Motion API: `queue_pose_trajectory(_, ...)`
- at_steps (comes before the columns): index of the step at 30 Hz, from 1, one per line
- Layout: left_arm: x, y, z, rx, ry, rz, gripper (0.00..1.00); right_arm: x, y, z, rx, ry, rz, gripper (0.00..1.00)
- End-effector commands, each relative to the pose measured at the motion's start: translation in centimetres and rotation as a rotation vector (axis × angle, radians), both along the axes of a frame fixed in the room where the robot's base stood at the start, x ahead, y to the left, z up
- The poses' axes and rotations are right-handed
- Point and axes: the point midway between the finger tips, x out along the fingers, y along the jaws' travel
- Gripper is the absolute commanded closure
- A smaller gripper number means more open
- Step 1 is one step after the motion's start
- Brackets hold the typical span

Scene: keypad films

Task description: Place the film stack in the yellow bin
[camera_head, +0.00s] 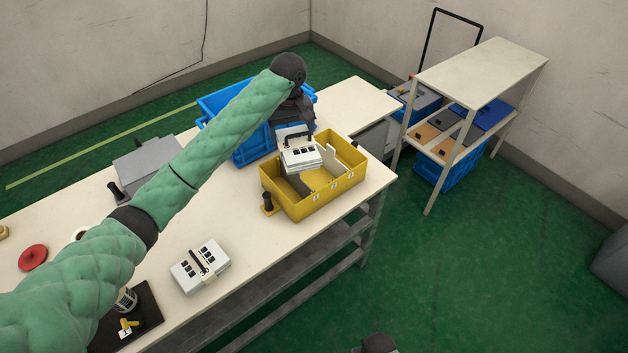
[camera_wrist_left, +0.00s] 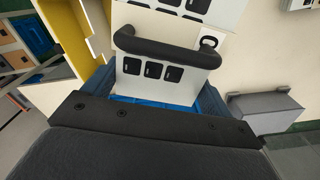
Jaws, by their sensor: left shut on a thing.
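A white film stack (camera_head: 302,158) with dark square windows and a black handle is held in my left gripper (camera_head: 295,132). The gripper is shut on it, and the arm reaches in from the left. The stack is over the back part of the yellow bin (camera_head: 325,199), which stands on the table's right end. I cannot tell whether the stack touches the bin. In the left wrist view the stack (camera_wrist_left: 160,88) and its handle are close to the gripper, with the yellow bin (camera_wrist_left: 75,45) at the upper left. My right gripper is not in view.
A second white stack (camera_head: 187,279) lies at the table's front edge. A blue crate (camera_head: 253,148) stands behind the yellow bin, partly hidden by my arm. A grey box (camera_head: 147,160) is at the back left. A shelf (camera_head: 485,70) stands off to the right.

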Motion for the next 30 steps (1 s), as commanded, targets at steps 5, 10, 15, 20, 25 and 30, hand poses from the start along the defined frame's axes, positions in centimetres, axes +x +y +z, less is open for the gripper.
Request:
queue_pose_trajectory(5,3.2,-2.3,0.3,-0.004,0.007,0.136,0.40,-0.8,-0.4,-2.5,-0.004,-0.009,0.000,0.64)
queue_pose_trajectory(10,5.5,-3.1,-1.1,-0.003,0.006,0.284,0.40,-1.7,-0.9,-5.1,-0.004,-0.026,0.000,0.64)
queue_pose_trajectory(15,6.1,-3.3,-2.1,-0.001,0.002,0.347,0.40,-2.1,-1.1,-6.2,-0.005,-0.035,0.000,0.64)
queue_pose_trajectory(20,6.3,-3.2,-2.9,-0.001,0.002,0.364,0.40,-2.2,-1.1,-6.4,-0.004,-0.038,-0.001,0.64)
queue_pose_trajectory(25,6.3,-3.3,-4.6,-0.001,0.002,0.363,0.40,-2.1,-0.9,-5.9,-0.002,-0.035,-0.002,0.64)
queue_pose_trajectory(30,6.3,-3.2,-6.1,0.002,0.001,0.363,0.40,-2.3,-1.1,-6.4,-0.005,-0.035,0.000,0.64)
